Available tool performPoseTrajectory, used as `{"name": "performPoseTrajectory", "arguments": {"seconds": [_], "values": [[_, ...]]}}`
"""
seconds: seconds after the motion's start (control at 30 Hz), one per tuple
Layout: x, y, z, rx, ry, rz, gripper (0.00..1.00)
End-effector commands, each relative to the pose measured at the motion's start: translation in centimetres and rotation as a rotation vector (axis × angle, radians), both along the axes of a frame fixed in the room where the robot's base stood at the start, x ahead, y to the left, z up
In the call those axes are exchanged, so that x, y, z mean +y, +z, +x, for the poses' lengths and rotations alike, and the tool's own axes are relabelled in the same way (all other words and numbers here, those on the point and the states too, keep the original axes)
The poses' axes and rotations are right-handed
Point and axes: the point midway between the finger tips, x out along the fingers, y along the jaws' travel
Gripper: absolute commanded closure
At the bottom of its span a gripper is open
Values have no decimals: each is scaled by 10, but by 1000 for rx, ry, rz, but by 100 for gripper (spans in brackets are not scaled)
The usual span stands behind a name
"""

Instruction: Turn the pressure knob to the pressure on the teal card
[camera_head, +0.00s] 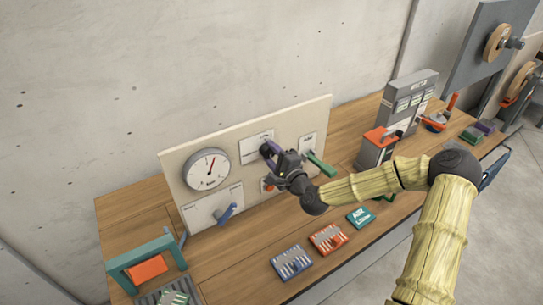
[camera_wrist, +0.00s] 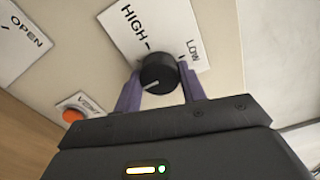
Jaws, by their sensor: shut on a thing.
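The pressure knob (camera_wrist: 159,72) is black and round with a pale mark that points down-left in the wrist view. It sits on a white plate (camera_wrist: 140,24) marked HIGH and LOW. My gripper (camera_wrist: 160,84) is shut on the knob, with one purple finger on each side. In the head view my gripper (camera_head: 271,152) is at the panel and hides most of the knob. The round gauge (camera_head: 208,169) left of it has a red needle pointing up and slightly right. The teal card (camera_head: 361,217) lies on the bench; its top line reads AIR, the lower line is too small to read.
The cream panel (camera_head: 255,125) carries a blue lever (camera_head: 227,213) and a green lever (camera_head: 321,164). An orange button (camera_wrist: 72,115) is close to my gripper. Blue (camera_head: 291,262) and orange (camera_head: 328,239) cards lie in front. An orange-topped grey box (camera_head: 376,150) stands right.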

Motion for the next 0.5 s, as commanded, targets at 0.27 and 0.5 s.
{"name": "performPoseTrajectory", "arguments": {"seconds": [0.27, 0.5], "values": [[0, -3, -1, 66, 0, 88, 82], [0, -2, -1, 77, 1, 103, 82]]}}
